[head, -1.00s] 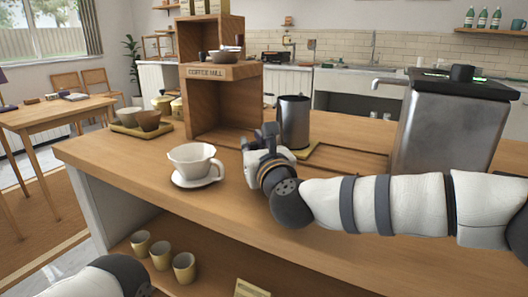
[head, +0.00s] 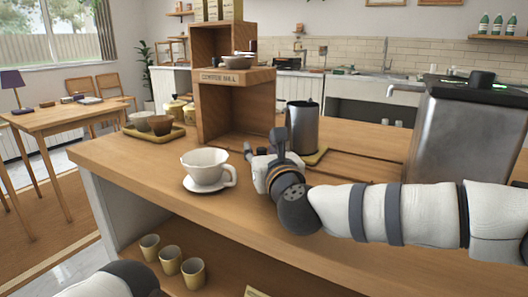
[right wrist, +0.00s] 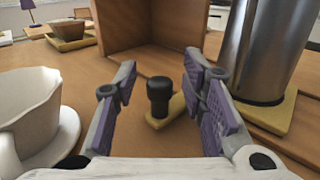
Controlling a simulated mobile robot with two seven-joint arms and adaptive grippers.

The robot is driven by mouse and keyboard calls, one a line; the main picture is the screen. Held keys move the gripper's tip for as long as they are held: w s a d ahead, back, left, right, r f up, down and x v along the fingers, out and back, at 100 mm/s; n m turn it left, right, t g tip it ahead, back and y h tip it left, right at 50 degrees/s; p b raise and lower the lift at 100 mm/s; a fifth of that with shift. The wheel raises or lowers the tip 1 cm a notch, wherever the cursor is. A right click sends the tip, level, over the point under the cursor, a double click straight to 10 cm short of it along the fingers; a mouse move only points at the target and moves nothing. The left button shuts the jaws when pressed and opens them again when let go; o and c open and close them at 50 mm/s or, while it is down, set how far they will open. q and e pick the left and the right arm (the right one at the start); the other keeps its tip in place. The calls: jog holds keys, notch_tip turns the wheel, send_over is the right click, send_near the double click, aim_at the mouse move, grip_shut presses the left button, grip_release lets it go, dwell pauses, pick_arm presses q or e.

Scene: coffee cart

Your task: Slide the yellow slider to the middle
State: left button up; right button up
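In the right wrist view, a small yellow plate with an upright black knob (right wrist: 160,96) lies on the wooden counter; it looks like the yellow slider. My right gripper (right wrist: 167,88) is open, its purple-padded fingers on either side of the knob with gaps visible. In the head view my right gripper (head: 263,152) is low over the counter and hides the slider. A second yellow plate (right wrist: 269,115) sits under a metal pitcher (head: 302,127) to the right. My left gripper is out of view; only part of my left arm shows at the bottom left.
A white cup (head: 205,163) on a saucer stands close left of the right gripper. The wooden coffee mill stand (head: 237,76) is behind it. Grooves run along the counter (head: 345,150) towards a metal machine (head: 462,135) at the right.

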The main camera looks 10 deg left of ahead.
jog(key=v, duration=1.2)
jog(key=shift+w, duration=0.1)
jog(key=shift+a, duration=0.1)
